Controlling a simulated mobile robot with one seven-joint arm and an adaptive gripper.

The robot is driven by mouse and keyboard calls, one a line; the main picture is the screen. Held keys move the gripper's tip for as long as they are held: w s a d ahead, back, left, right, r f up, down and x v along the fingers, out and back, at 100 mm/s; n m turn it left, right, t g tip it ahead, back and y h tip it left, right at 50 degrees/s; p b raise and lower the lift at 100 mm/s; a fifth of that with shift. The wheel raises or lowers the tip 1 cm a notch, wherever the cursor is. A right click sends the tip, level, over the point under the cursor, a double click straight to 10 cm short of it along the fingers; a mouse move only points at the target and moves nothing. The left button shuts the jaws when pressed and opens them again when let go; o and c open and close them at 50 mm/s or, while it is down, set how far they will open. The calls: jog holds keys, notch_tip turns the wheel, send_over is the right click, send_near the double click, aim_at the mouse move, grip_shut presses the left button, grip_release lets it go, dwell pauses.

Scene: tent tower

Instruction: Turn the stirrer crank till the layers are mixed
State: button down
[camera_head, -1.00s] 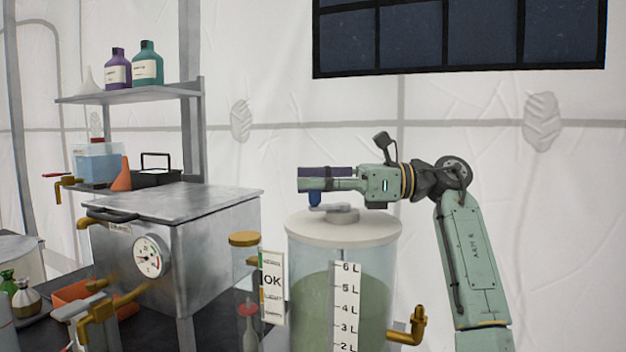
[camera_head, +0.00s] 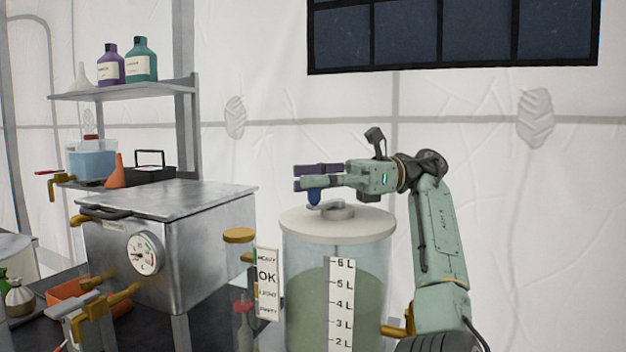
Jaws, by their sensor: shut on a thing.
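The stirrer tank is a clear cylinder with a pale lid (camera_head: 365,220) and a litre scale (camera_head: 342,305) on its front. The liquid (camera_head: 305,300) inside looks one even dull green, with no layer line that I can make out. The crank has a grey arm on the lid's hub (camera_head: 338,212) and a blue upright handle (camera_head: 314,196) at its left end. My gripper (camera_head: 315,178) comes in from the right above the lid, and its fingers are shut on the blue handle, whose upper part they hide.
An OK-marked strip (camera_head: 267,280) and a brass-capped cylinder (camera_head: 239,236) stand left of the tank. A brass tap (camera_head: 394,330) is low on its right, partly behind my arm. A metal box with a dial (camera_head: 146,254) stands further left, beside a shelf (camera_head: 125,90) with bottles.

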jog(key=c, duration=1.5)
grip_release()
jog(key=shift+o, duration=0.2)
jog(key=shift+w+m+t, duration=0.1)
jog(key=shift+m+t, duration=0.2)
jog(key=shift+t, duration=0.2)
